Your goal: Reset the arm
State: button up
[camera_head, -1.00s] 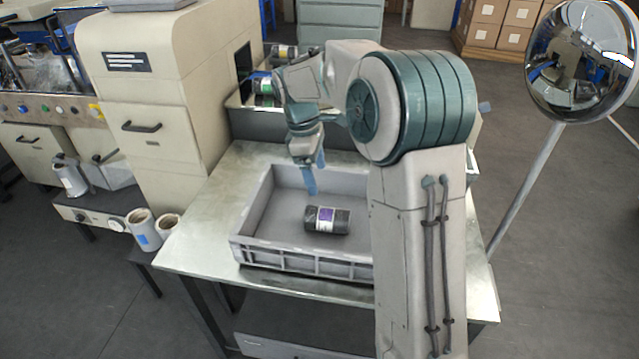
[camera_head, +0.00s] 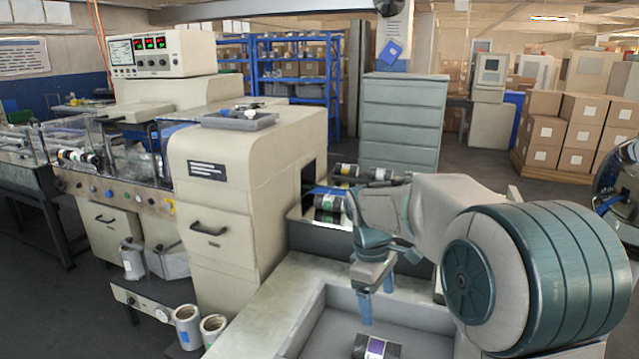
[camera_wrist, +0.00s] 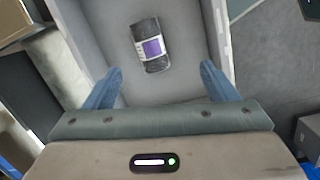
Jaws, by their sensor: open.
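My gripper (camera_head: 376,294) is open and empty, its blue fingers pointing down over the grey tray (camera_head: 318,322). In the wrist view the two fingers of my gripper (camera_wrist: 161,88) stand wide apart. A dark roll with a purple and white label (camera_head: 376,347) lies in the tray, cut by the bottom edge of the head view. In the wrist view the roll (camera_wrist: 148,45) lies beyond the fingertips, apart from them, on the tray floor. My arm hides the right part of the tray in the head view.
Several wrapped rolls (camera_head: 329,202) lie at the outlet of the beige wrapper machine (camera_head: 235,165), close behind my gripper. A metal table (camera_head: 268,318) bears the tray. A round mirror (camera_head: 615,185) stands at the right edge. Grey drawers (camera_head: 402,120) stand behind.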

jog(key=s+d+r+m+t+y+p, duration=0.1)
jog(key=s+r+m+p, duration=0.2)
jog(key=s, duration=0.7)
jog(key=s+d+r+m+t+p, duration=0.1)
jog(key=s+r+m+p, duration=0.3)
jog(key=s+m, duration=0.4)
jog(key=shift+s+r+t+y, duration=0.15)
jog(key=shift+s+t+y, duration=0.4)
jog(key=shift+s, duration=0.75)
